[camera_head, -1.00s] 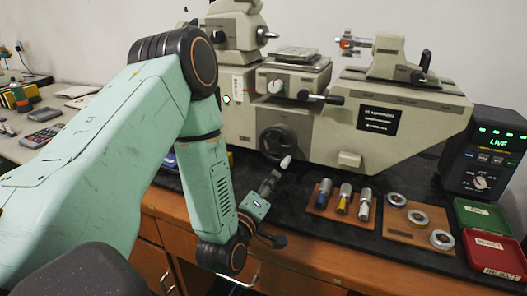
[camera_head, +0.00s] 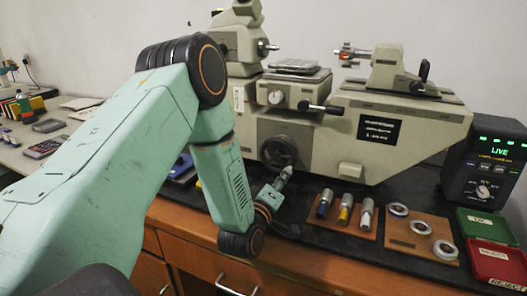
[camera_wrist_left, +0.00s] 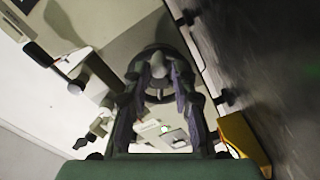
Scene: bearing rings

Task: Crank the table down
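The grey measuring machine (camera_head: 335,140) stands on the black bench mat. Its small flat table (camera_head: 297,68) sits on top at mid-left. The dark round handwheel (camera_head: 277,151) with its crank is on the machine's front below the table. My left gripper (camera_head: 285,174) is just below and in front of the wheel. In the left wrist view, its two fingers (camera_wrist_left: 156,88) are apart, one on each side of the crank knob (camera_wrist_left: 158,68). I cannot tell whether they touch it. My right gripper is not in view.
Three cylindrical gauges (camera_head: 343,213) stand on a wooden board right of my gripper. Bearing rings (camera_head: 420,228) lie on another board. A display box (camera_head: 487,165), a green tray (camera_head: 482,222) and a red tray (camera_head: 494,262) are at the far right.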

